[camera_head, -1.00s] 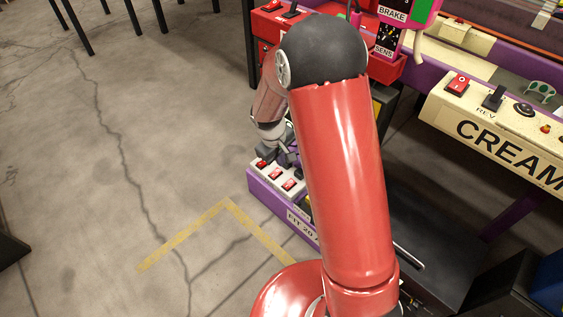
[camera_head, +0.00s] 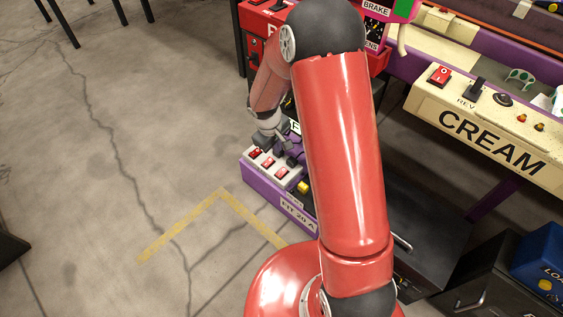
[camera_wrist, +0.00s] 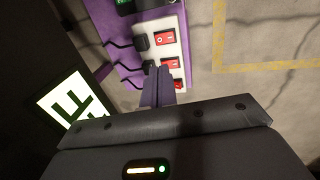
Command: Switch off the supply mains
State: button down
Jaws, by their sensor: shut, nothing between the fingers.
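A white switch strip with several red rocker switches sits on a purple housing (camera_head: 262,184) labelled "FIT 20 A", low beside the floor. Its red switches show at the near edge (camera_head: 268,162). In the wrist view the strip's red switches (camera_wrist: 165,38) stand beside black plugs (camera_wrist: 141,43) with cables. My gripper (camera_wrist: 158,72) is shut and empty, its purple fingers pointing at the strip near the lower switches. I cannot tell whether it touches. In the head view my gripper (camera_head: 293,156) is over the strip, partly hidden by my arm. No label in view reads supply mains.
A cream control panel (camera_head: 492,128) labelled "CREAM" with a red switch (camera_head: 440,75) stands at the right. A red box (camera_head: 268,18) stands behind my arm. A blue box (camera_head: 541,258) is at lower right. Open concrete floor lies left, with yellow tape (camera_head: 180,226).

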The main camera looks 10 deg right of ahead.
aim_at(284, 170)
jog(key=b+x, duration=0.1)
jog(key=x, duration=1.3)
jog(key=shift+b, duration=0.35)
jog(key=shift+d+r+p, duration=0.1)
jog(key=shift+d+p, duration=0.05)
jog(key=shift+p, duration=0.3)
jog(key=shift+d+f+g+y+p, duration=0.2)
jog(key=shift+g+y+p, duration=0.25)
jog(key=shift+p, duration=0.4)
jog(key=shift+a+f+b, duration=0.15)
jog(key=shift+f+b, duration=0.15)
jog(key=shift+b, duration=0.05)
